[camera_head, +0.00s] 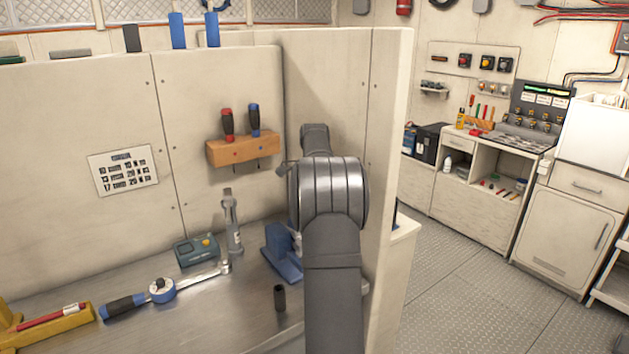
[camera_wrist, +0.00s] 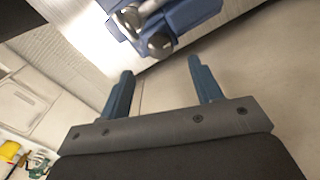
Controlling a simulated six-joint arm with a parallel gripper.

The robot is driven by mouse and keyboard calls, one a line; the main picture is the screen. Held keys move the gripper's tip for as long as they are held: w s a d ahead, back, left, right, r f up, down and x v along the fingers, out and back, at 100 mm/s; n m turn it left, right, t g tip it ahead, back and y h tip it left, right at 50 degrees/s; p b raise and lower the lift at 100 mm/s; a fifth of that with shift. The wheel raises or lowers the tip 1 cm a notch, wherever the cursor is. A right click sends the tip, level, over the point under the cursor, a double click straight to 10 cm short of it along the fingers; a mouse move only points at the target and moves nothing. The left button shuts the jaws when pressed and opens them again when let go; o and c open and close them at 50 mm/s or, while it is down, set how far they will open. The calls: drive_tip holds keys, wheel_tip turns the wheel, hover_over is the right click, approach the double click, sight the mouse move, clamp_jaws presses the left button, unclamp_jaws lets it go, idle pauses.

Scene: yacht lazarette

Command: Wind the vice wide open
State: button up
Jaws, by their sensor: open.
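The blue vice (camera_head: 283,258) stands on the metal bench, partly hidden behind my arm in the head view. In the wrist view the blue vice (camera_wrist: 192,14) is at the top, with round metal parts (camera_wrist: 160,43) on its near side. I cannot tell how far its jaws are apart. My gripper (camera_wrist: 160,68) is open and empty, its two blue fingers pointing toward the vice with a gap between. The fingers are hidden behind my arm in the head view.
A dark upright socket (camera_head: 280,298) stands in front of the vice. A ratchet wrench (camera_head: 162,289), a teal box (camera_head: 196,250) and a yellow tool (camera_head: 50,325) lie to the left. A wooden screwdriver rack (camera_head: 242,150) is on the back panel. A side panel (camera_head: 390,130) rises at right.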

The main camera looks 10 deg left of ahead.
wheel_tip(320, 180, up, 10)
idle(0.3)
drive_tip(key=shift+f, duration=0.1)
drive_tip(key=f+m, duration=0.2)
drive_tip(key=f, duration=0.3)
drive_tip(key=f+m, duration=0.2)
drive_tip(key=f, duration=0.4)
drive_tip(key=f+m, duration=0.2)
drive_tip(key=f, duration=0.4)
drive_tip(key=shift+d+f, duration=0.25)
drive_tip(key=shift+d, duration=0.1)
drive_tip(key=c, duration=1)
